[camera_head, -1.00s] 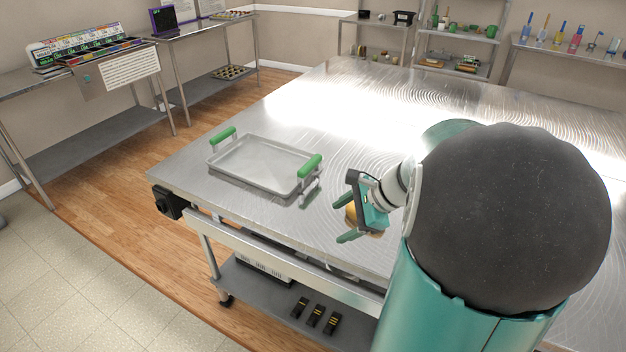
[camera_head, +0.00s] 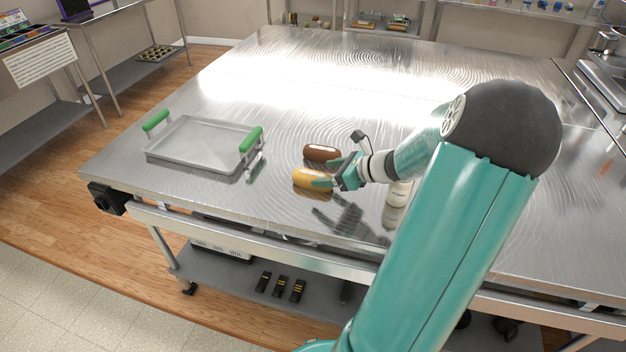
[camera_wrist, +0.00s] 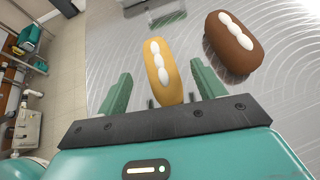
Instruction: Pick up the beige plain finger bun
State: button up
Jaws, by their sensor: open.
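The beige finger bun (camera_head: 308,177) lies on the steel table and looks golden tan. In the wrist view the same bun (camera_wrist: 163,72) has a white, lobed strip along its top; I cannot tell whether it is icing or shine. My gripper (camera_head: 328,172) is open at the bun's right end. In the wrist view my gripper (camera_wrist: 161,70) has one green finger on each side of the bun, with small gaps visible. I cannot tell the exact height of the fingers over the table.
A dark brown bun (camera_head: 322,153) lies just behind, close to one finger. A metal tray (camera_head: 190,150) with green handles stands to the left. A pale cylindrical item (camera_head: 398,193) is partly hidden by my arm. The table between tray and buns is clear.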

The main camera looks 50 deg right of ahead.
aim_at(313, 175)
jog(key=x, duration=0.5)
jog(key=shift+w+a, duration=0.15)
jog(key=shift+a, duration=0.05)
jog(key=c, duration=1.1)
